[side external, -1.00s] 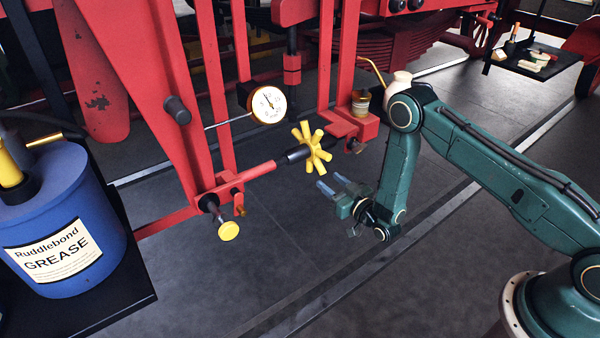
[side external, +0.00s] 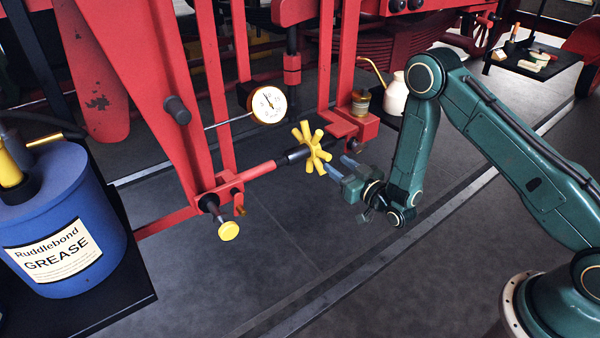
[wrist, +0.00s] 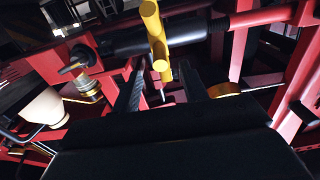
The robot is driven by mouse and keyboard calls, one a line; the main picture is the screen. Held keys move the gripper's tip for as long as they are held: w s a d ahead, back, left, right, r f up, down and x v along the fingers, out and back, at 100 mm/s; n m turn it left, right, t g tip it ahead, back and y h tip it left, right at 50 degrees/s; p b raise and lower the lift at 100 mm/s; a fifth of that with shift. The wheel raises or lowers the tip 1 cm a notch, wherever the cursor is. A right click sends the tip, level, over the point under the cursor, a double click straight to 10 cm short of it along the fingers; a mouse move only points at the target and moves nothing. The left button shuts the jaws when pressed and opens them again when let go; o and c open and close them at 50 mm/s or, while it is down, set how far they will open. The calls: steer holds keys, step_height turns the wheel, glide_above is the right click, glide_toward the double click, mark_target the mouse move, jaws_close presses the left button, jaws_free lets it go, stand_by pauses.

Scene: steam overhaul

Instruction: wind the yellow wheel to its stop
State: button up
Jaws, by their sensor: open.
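The yellow wheel (side external: 311,147) has several stubby spokes and sits on a black and red horizontal shaft in the red frame. My gripper (side external: 341,166) is just right of the wheel and slightly below its hub, its fingers pointing at the lower spokes. In the wrist view, yellow spokes (wrist: 157,40) stand upright ahead, with the dark fingers (wrist: 172,82) apart on either side of the lowest spoke's end. The fingers are open; whether either touches the spoke I cannot tell.
A dial gauge (side external: 268,105) stands above left of the wheel. A yellow knob (side external: 229,230) is at lower left. A cream oil can (side external: 397,95) and a small brass-coloured pot (side external: 361,102) are behind the gripper. A blue grease drum (side external: 62,215) stands far left. The floor below is clear.

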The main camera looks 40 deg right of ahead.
mark_target(319, 161)
steer(key=shift+w, duration=0.15)
steer(key=shift+w, duration=2.85)
steer(key=shift+c, duration=0.2)
jaws_close()
steer(key=shift+f, duration=0.1)
steer(key=shift+s+f, duration=0.15)
steer(key=shift+f, duration=1.3)
steer(key=shift+f, duration=0.15)
